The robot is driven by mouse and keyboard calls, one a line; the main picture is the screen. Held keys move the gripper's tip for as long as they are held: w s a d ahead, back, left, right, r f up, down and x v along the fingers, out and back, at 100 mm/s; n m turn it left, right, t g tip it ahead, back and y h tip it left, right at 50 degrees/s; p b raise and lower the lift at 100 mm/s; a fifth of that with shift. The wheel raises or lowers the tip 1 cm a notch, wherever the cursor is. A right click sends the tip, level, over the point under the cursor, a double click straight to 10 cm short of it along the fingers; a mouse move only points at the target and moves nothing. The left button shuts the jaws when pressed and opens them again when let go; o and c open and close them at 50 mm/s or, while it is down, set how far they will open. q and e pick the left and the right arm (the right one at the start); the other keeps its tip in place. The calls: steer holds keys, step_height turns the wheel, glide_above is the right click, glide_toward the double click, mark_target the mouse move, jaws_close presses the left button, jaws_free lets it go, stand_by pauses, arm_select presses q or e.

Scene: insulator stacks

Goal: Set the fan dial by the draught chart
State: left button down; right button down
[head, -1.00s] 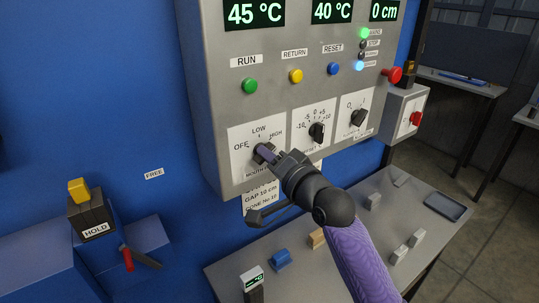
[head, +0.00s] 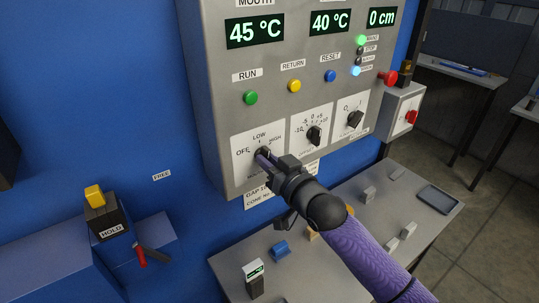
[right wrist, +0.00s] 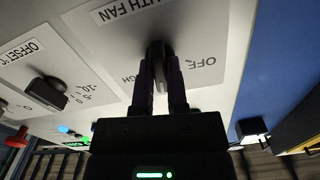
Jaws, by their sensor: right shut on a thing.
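The fan dial (head: 262,152) is on a white plate low at the left of the grey control panel. Its plate reads OFF, LOW and HIGH. My right gripper (head: 264,158) is shut on the dial's knob, with the arm coming from the lower right. In the right wrist view, the dark knob (right wrist: 157,55) sits between my two fingers (right wrist: 159,72), upright between OFF and HIGH. LOW is hidden there, and the exact setting is hard to read. A paper with gap and cone lines (head: 258,197) hangs below, partly covered by my gripper; I cannot tell whether it is the draught chart.
The offset dial (head: 314,135) and another dial (head: 355,119) are to the right. Above are green RUN (head: 250,98), yellow RETURN (head: 294,86) and blue RESET (head: 330,76) buttons. A bench (head: 235,262) with small blocks stands below. A HOLD lever box (head: 106,222) is at left.

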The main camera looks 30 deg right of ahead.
steer(key=shift+r+n+p, duration=0.15)
steer(key=shift+n+p, duration=0.2)
steer(key=shift+n, duration=0.45)
steer(key=c, duration=0.7)
jaws_free()
steer(key=shift+o, duration=0.3)
steer(key=shift+w, duration=0.2)
steer(key=shift+s, duration=0.15)
steer(key=s+d, duration=0.1)
steer(key=s, duration=0.8)
steer(key=shift+s+d+p, duration=0.15)
steer(key=shift+s+p, duration=0.15)
